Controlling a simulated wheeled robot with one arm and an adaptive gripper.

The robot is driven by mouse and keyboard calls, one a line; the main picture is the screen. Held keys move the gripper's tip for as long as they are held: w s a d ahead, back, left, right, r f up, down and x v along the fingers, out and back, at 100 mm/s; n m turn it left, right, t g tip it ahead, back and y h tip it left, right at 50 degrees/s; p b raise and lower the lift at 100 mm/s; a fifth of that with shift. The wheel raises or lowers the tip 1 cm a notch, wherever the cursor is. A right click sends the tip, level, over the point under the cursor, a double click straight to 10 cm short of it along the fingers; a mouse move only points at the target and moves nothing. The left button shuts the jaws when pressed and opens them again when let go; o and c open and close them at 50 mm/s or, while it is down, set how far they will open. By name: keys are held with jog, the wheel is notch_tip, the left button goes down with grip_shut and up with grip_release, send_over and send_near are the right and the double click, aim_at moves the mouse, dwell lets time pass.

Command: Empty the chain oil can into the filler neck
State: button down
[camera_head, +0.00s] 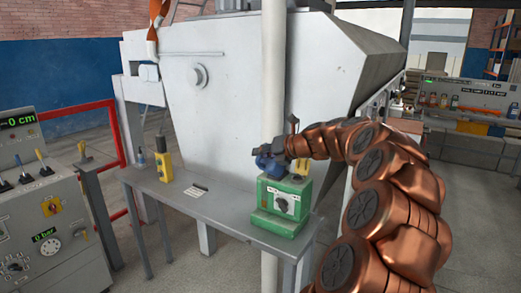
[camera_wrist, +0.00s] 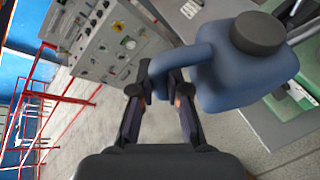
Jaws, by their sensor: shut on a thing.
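My gripper (camera_head: 268,151) is shut on the handle of a blue can (camera_head: 270,165), above the steel bench. In the wrist view the fingers (camera_wrist: 161,84) close around the can's looped handle, and the can's body (camera_wrist: 245,80) is to the right with a dark round cap or top (camera_wrist: 258,33). Below the can in the head view stands a green unit (camera_head: 280,207) with a pale dial panel. A small yellow part (camera_head: 299,170) shows near its top; I cannot tell whether it is the filler neck. No oil is seen flowing.
The grey bench (camera_head: 220,212) also bears a yellow container (camera_head: 163,160), a small blue bottle (camera_head: 141,158) and a white card (camera_head: 195,191). A control panel (camera_head: 45,205) stands at left near red railings (camera_head: 110,155). A large white hopper (camera_head: 225,90) and a pale vertical pipe (camera_head: 273,75) are close to the can.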

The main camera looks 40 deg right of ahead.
jog(key=shift+d+r+m+y+p, duration=0.4)
jog(key=shift+d+r+m+p, duration=0.35)
jog(key=shift+p, duration=1.1)
jog(key=shift+d+r+b, duration=0.25)
jog(key=shift+d+b, duration=0.1)
jog(key=shift+d, duration=0.05)
jog(key=shift+w+d+r+m+y, duration=0.15)
jog(key=shift+d+r+m+y, duration=0.8)
jog(key=shift+d+r, duration=0.25)
jog(key=shift+a+r, duration=0.1)
dwell(4.4)
